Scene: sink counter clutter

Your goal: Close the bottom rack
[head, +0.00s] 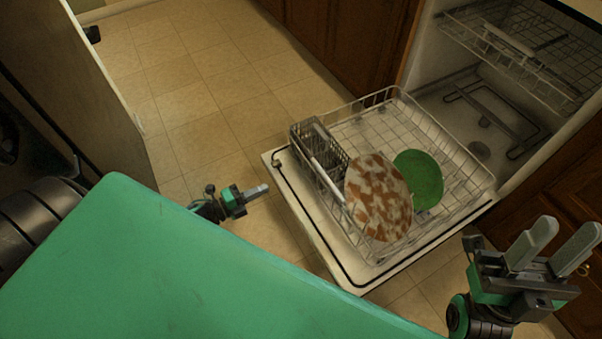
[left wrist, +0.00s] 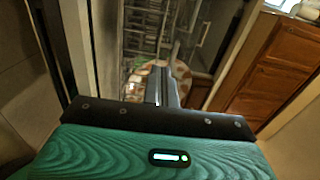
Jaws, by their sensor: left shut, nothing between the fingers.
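The bottom rack (head: 350,125) is a wire rack pulled out over the lowered dishwasher door (head: 318,228). It holds a brown-and-white patterned plate (head: 378,200), a green plate (head: 418,178) and a grey cutlery basket (head: 322,150). My left gripper (head: 262,191) is shut and empty, left of the door's outer edge and apart from the rack. In the left wrist view its fingers (left wrist: 161,88) point toward the rack and patterned plate (left wrist: 181,77). My right gripper (head: 552,248) is open and empty, right of the door and rack, with its fingers pointing up.
The dishwasher's inside (head: 475,120) is open behind the rack, with an upper rack (head: 520,50) above it. Wooden cabinets (head: 340,35) stand on both sides of it. Tiled floor (head: 190,80) is clear to the left. My green body covers the lower left.

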